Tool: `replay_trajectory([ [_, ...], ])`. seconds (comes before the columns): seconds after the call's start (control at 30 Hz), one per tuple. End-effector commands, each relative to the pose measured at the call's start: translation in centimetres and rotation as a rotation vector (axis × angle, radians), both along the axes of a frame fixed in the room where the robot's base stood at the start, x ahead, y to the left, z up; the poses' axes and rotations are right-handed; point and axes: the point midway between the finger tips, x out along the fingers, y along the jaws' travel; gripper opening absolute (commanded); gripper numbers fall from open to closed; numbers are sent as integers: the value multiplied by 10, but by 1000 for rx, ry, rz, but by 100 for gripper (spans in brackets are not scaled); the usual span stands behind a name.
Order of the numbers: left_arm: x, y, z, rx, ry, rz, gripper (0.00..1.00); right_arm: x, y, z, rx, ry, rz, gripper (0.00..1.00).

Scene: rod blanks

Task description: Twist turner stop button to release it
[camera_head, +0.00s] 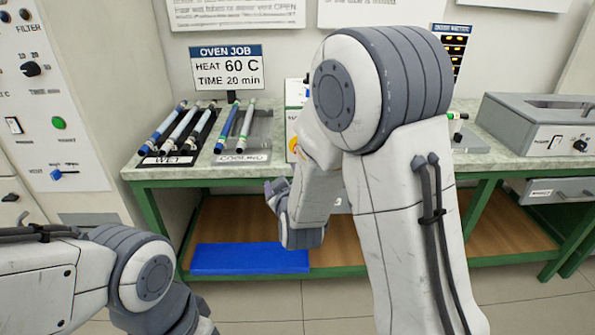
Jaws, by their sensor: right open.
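My right arm covers the middle of the view. My right gripper (276,190) is partly seen as dark grey parts in front of the bench's front edge, and it is open. A small yellow and orange round part (293,146) shows just left of my right arm, above the bench top. It may be part of the stop button, but most of it is hidden behind the arm. The gripper is below and to the left of it, apart from it in the picture. My left arm shows at the lower left; its gripper is out of view.
A green-framed bench (190,177) holds a WET rack (161,160) and a COOLING rack (243,157) with several rods. A grey machine (540,122) stands right. A control panel (40,100) is at left. A blue mat (250,259) lies on the lower shelf.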

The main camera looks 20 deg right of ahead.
Motion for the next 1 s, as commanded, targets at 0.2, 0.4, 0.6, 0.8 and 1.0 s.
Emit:
replay_trajectory([
  [0.2, 0, 0, -29, 0, 0, 0, 65, 8, -51, -11, -152, -168, -122, 84],
  [0.4, 0, 0, -29, -1, -1, 0, 65, 20, -62, -6, -180, -202, -144, 84],
  [0.6, 0, 0, -27, -1, -1, 0, 65, 54, -72, -6, -179, -201, -143, 84],
  [0.8, 0, 0, -27, -1, -1, 0, 65, 88, -81, -7, -178, -200, -141, 84],
  [1.0, 0, 0, -27, -1, -1, 0, 65, 105, -85, -6, -178, -200, -140, 84],
])
